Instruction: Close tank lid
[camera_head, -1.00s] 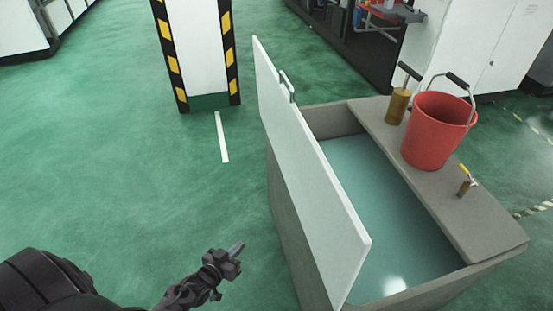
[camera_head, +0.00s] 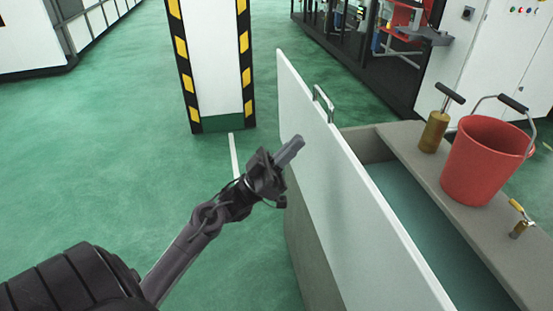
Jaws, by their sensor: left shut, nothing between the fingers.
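The grey tank (camera_head: 462,245) stands at the right with pale green-blue liquid inside. Its white lid (camera_head: 345,205) stands raised and tilted along the tank's left side, leaving the tank open. A metal handle (camera_head: 323,103) sits at the lid's far upper edge. My left gripper (camera_head: 291,150) is shut and empty. Its tip is at the outer left face of the lid, below and left of the handle; I cannot tell whether it touches. My right gripper is out of view.
A striped pillar (camera_head: 218,60) stands behind. Green floor at the left is clear.

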